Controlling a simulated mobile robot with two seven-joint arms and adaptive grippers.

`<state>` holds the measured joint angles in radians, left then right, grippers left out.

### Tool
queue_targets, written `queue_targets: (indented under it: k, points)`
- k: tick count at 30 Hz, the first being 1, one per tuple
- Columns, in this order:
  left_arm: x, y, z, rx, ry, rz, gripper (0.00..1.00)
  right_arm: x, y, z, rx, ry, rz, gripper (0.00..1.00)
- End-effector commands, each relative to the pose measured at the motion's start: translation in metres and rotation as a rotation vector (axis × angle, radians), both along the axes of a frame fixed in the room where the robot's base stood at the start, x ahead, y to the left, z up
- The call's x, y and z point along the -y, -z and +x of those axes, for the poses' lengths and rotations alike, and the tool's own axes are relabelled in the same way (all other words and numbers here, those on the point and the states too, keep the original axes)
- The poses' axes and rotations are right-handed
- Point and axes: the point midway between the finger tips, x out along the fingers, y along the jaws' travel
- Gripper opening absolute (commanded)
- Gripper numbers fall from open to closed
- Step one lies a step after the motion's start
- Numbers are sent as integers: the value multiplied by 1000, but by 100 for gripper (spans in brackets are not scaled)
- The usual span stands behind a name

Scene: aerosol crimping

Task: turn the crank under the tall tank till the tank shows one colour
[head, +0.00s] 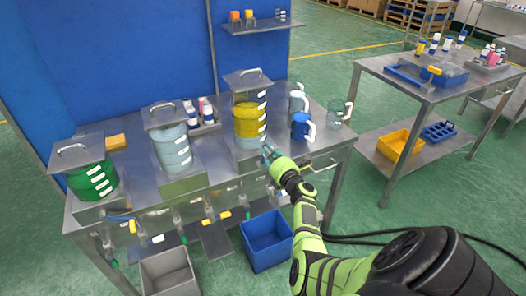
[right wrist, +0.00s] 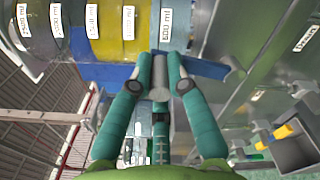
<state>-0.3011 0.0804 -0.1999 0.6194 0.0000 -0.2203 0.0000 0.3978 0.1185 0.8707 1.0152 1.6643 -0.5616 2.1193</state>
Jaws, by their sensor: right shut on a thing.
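The tall tank (head: 250,120) stands at the back right of the bench with a metal lid with a handle on top. Yellow fills most of its lower part, with a pale grey band at the bottom; I cannot tell if that is liquid or base. It also shows at the top of the right wrist view (right wrist: 115,25). My right gripper (head: 267,152) is at the tank's foot, shut on the grey crank knob (right wrist: 159,88). A blue bar (right wrist: 205,67) beside the knob looks like the crank's arm. The fingers hide part of the crank. My left gripper is out of view.
A pale tank (head: 172,145) and a green tank (head: 92,180) stand to the left. Valves hang along the bench front above a blue bin (head: 267,255) and a grey bin (head: 170,274).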

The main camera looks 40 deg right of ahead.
Motion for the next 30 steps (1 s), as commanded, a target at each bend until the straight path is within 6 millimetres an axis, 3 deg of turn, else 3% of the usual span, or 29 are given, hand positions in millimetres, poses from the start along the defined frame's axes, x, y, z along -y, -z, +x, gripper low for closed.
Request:
queue_targets:
  k: [1, 13, 30]
  points:
    - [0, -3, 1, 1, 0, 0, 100, 8, -8, 1, 25, 3, 39, 0]
    - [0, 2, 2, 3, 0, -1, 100, 39, 7, -9, 130, 5, 399, 0]
    - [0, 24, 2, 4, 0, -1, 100, 62, 30, -16, 123, 10, 382, 0]
